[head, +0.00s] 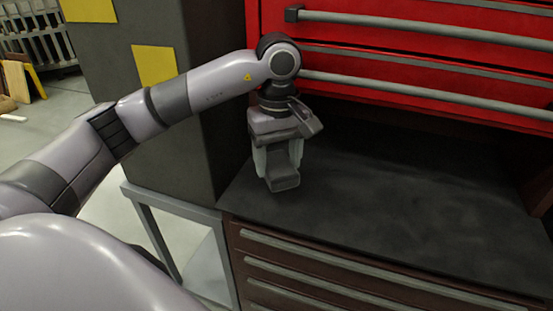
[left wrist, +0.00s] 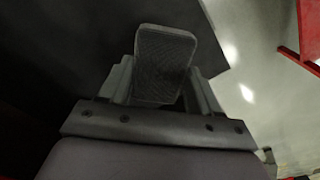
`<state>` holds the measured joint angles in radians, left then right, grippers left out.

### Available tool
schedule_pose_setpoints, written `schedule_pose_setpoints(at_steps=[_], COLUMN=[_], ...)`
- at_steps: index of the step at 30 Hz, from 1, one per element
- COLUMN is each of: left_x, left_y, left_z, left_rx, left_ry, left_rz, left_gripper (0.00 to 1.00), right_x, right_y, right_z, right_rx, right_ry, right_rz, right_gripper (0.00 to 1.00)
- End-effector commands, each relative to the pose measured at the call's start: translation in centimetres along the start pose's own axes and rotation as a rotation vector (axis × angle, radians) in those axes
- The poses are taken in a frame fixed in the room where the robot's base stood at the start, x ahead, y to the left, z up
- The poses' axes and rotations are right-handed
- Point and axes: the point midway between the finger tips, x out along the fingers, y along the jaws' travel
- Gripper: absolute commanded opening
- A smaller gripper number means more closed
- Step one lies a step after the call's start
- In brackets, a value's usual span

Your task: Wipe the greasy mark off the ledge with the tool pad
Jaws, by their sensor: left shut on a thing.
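The ledge (head: 400,225) is the dark, flat top in front of the red drawers in the head view. It shows faint lighter smudges, but I cannot tell a distinct greasy mark among them. My left gripper (head: 279,164) points down over the ledge's left end. It is shut on the tool pad (head: 285,184), a small dark grey block. In the left wrist view the pad (left wrist: 163,62) sits between the two fingers, its ribbed face showing. I cannot tell whether the pad touches the ledge. My right gripper is not in view.
Red drawers (head: 420,60) with grey bar handles rise behind the ledge. A dark pillar (head: 165,130) with yellow squares stands at its left. Brown drawers (head: 330,270) lie below its front edge. The ledge right of my left gripper is clear.

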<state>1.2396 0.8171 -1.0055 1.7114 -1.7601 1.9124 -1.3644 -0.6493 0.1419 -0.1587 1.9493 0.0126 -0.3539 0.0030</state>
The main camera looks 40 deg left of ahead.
Motion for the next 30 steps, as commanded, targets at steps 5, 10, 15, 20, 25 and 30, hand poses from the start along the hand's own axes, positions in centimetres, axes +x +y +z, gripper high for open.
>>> schedule_pose_setpoints(at_steps=[5,10,15,20,25,30], left_x=[-2.0,-3.0,-3.0,-3.0,-3.0,-3.0], left_y=[0.0,0.0,0.0,0.0,0.0,0.0], left_z=[0.5,0.8,0.8,0.8,0.8,0.8], left_rx=[-0.001,-0.003,-0.004,-0.004,-0.004,-0.004], left_ry=[0.0,0.0,0.0,0.0,0.0,0.0], left_rz=[0.001,0.001,0.0,0.001,0.001,0.001], left_gripper=[0.34,0.34,0.34,0.34,0.34,0.34], right_x=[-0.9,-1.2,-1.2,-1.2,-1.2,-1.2], right_y=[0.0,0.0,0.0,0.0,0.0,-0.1], right_z=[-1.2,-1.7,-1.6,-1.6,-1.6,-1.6], right_rx=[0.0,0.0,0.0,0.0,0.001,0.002], right_ry=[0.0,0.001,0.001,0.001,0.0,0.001], right_rz=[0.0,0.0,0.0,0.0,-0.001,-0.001], right_gripper=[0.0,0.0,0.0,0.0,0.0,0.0])
